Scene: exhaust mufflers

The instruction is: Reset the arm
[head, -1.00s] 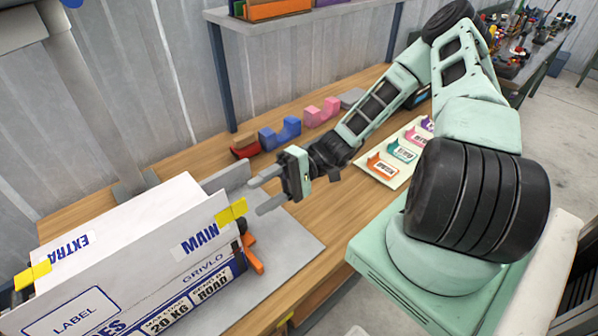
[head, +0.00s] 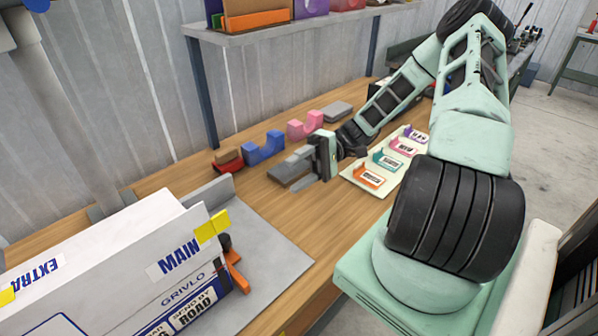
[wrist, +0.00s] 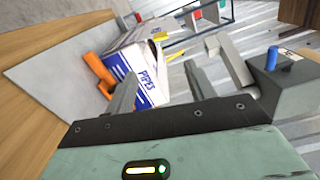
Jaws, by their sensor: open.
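My gripper (head: 298,172) is open and empty in the head view, over the wooden bench, left of the white board with small coloured holders. My arm (head: 395,100) reaches from its base at the right and bends down to the gripper. In the wrist view my gripper (wrist: 158,88) has its two fingers well apart with nothing between them. Beyond the fingers stands the white and blue box marked PIPES (wrist: 148,80), apart from the gripper. The same box (head: 110,262), with MAIN and EXTRA flaps, stands at the lower left in the head view.
The wooden bench (head: 215,170) carries a blue cradle (head: 263,149), a pink cradle (head: 304,126), a red block (head: 228,163) and the white board (head: 352,176). A grey plate (head: 270,245) lies beside the box, with an orange clamp (head: 236,272). A shelf (head: 290,32) hangs behind.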

